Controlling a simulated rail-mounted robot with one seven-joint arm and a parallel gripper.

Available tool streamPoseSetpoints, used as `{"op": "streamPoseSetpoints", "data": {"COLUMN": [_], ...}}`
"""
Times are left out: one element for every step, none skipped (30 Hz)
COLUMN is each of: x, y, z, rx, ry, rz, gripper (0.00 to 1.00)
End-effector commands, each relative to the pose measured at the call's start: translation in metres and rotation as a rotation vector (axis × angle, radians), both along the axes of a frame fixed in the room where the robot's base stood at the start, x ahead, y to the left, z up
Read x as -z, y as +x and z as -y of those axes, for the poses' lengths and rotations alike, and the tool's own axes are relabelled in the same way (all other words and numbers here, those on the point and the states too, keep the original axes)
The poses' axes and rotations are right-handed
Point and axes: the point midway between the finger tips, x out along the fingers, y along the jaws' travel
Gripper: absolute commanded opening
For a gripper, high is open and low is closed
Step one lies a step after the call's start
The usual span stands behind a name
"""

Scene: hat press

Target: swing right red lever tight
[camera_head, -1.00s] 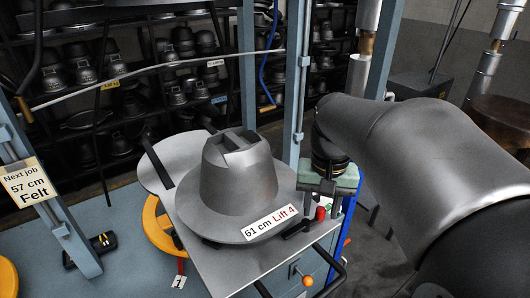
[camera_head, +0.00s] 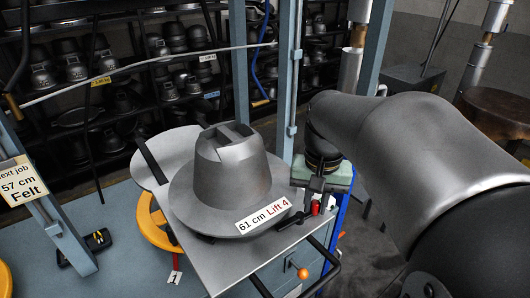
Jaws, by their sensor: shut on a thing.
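The right red lever (camera_head: 316,208) has a short red grip on a black arm (camera_head: 292,220). It sits at the right edge of the grey press plate, beside the hat-shaped metal block. My gripper (camera_head: 317,203) points down at the lever, with its dark fingers around the red grip, shut on it. My gripper's greenish body and my arm cover the area behind the lever. The metal hat block (camera_head: 222,172) stands upright on the plate (camera_head: 215,279), with a label reading "61 cm Lift 4" (camera_head: 264,217) on its brim.
A blue-grey post (camera_head: 288,85) stands close behind my gripper. A yellow ring (camera_head: 152,226) is at the plate's left. Shelves of hat blocks (camera_head: 90,60) fill the back.

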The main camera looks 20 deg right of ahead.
Motion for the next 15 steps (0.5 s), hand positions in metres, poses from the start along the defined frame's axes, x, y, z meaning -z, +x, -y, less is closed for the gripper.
{"op": "streamPoseSetpoints", "data": {"x": [0.0, 0.0, 0.0, 0.0, 0.0, 0.0, 0.0, 0.0, 0.0, 0.0, 0.0, 0.0, 0.0, 0.0, 0.0], "y": [-0.001, -0.002, -0.003, -0.004, -0.005, -0.006, -0.007, -0.008, -0.01, -0.011, -0.012, -0.013, -0.014, -0.016, -0.017], "z": [0.0, 0.0, 0.0, 0.001, 0.001, 0.001, 0.001, 0.001, 0.001, 0.001, 0.001, 0.001, 0.001, 0.001, 0.001], "rx": [0.025, 0.043, 0.07, 0.092, 0.115, 0.148, 0.175, 0.202, 0.239, 0.268, 0.296, 0.335, 0.363, 0.392, 0.43], "ry": [-0.001, -0.001, -0.001, -0.001, -0.001, 0.0, 0.0, 0.0, 0.0, 0.0, 0.0, -0.001, -0.001, -0.001, -0.001], "rz": [0.001, 0.001, 0.001, 0.001, 0.001, 0.002, 0.002, 0.002, 0.002, 0.002, 0.002, 0.003, 0.003, 0.003, 0.003], "gripper": [0.0, 0.0, 0.0, 0.0, 0.0, 0.0, 0.0, 0.0, 0.0, 0.0, 0.0, 0.0, 0.0, 0.0, 0.0]}}
